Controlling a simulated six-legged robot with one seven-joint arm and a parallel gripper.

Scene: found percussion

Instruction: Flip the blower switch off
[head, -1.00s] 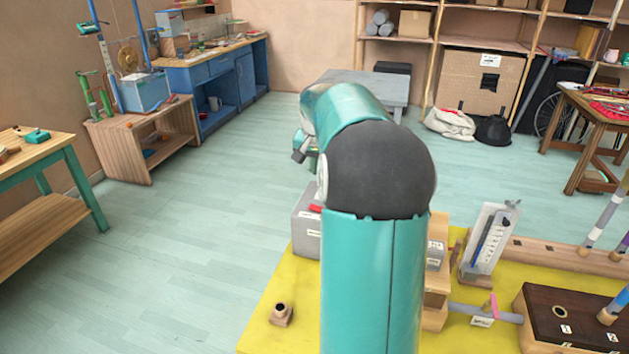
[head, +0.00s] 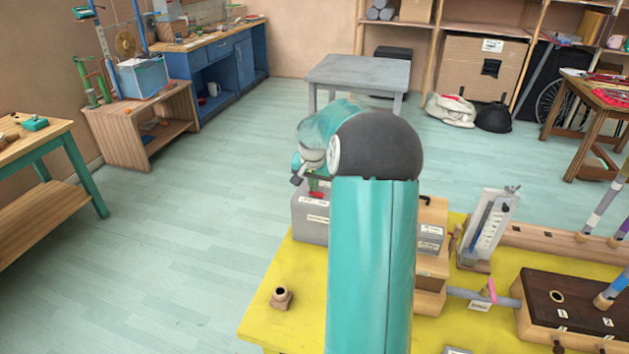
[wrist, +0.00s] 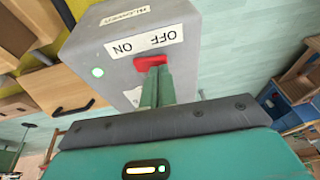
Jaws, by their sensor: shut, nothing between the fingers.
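The blower box (wrist: 110,55) is grey, with a red switch (wrist: 150,63) on it in the wrist view. A white label (wrist: 145,42) beside the switch reads ON and OFF, upside down in this view. A small round green light (wrist: 97,72) shows on the box. My gripper (wrist: 155,72) is shut and empty, its green fingertips right at the red switch and covering part of it. I cannot tell whether they touch, or which way the switch is tipped. In the head view the box (head: 310,215) stands left of my arm, with the red switch (head: 317,195) below my gripper.
The box stands on a yellow table (head: 300,310). A wooden unit (head: 432,262) and a gauge on a white board (head: 490,225) stand to the right. A small brown pipe piece (head: 280,298) is at the front left. Open floor lies to the left.

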